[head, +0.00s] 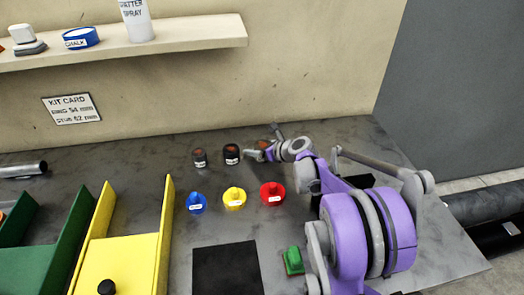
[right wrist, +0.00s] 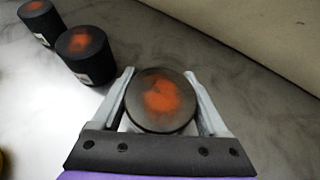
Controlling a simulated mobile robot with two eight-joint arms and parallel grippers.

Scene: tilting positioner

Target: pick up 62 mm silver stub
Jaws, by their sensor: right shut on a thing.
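My right gripper (head: 262,150) is at the back of the bench, shut around a round stub with a dark grey top and an orange patch (right wrist: 160,100). In the right wrist view its two fingers lie along opposite sides of this stub. Little of its side shows, so its silver colour and its length cannot be told. In the head view the stub is mostly hidden by the gripper. I cannot tell whether it is off the bench. My left gripper is not in view.
Two black stubs with orange tops (head: 200,157) (head: 231,154) stand just left of the gripper. Blue (head: 196,203), yellow (head: 234,198) and red (head: 272,194) knobbed pieces stand in front. A silver tube (head: 22,170) lies far left, behind green and yellow trays (head: 160,235).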

